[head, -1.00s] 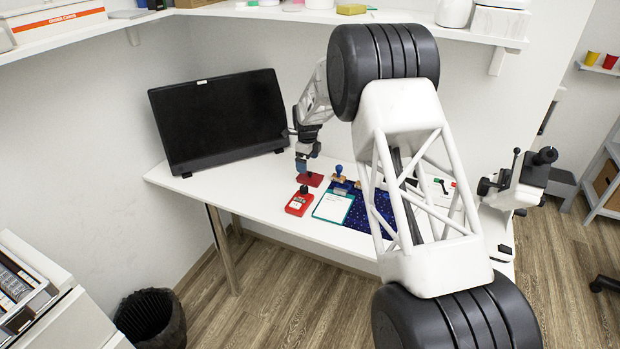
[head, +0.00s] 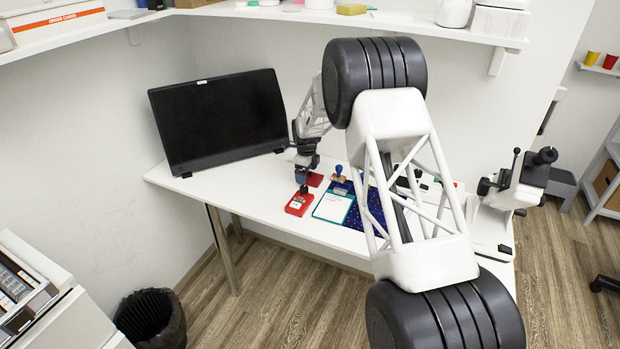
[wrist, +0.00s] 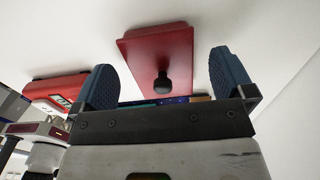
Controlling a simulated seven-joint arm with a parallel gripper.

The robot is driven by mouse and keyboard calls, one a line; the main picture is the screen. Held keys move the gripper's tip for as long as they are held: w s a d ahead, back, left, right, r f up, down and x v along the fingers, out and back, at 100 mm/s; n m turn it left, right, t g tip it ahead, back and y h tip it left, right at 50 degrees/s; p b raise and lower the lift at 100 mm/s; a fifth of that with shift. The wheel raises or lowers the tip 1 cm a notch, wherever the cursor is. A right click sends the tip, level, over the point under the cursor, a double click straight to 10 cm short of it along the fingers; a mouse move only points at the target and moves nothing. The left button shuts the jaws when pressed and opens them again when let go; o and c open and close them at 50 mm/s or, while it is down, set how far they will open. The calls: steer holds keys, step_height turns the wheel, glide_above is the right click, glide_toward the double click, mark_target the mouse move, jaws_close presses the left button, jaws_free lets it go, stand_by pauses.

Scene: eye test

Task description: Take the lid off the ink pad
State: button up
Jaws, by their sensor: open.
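The ink pad's red lid (head: 315,180), a flat rectangular piece, lies on the white desk, partly hidden by my gripper in the head view. In the wrist view the lid (wrist: 135,48) shows a black round knob (wrist: 161,82) standing on it. My gripper (head: 302,187) is open, with nothing between its blue fingers. In the wrist view the gripper (wrist: 162,62) has one finger to each side of the knob, apart from it. The pad under the lid cannot be made out.
A clipboard with white paper (head: 333,207), a wooden stamp with a blue handle (head: 339,172) and a dark blue mat (head: 375,205) lie to the right. A black monitor (head: 220,120) stands behind.

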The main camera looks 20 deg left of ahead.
mark_target(307, 176)
steer(key=shift+c, duration=0.2)
steer(key=c, duration=1)
steer(key=shift+o, duration=0.2)
steer(key=shift+r, duration=0.15)
step_height(307, 176, up, 10)
stand_by(0.4)
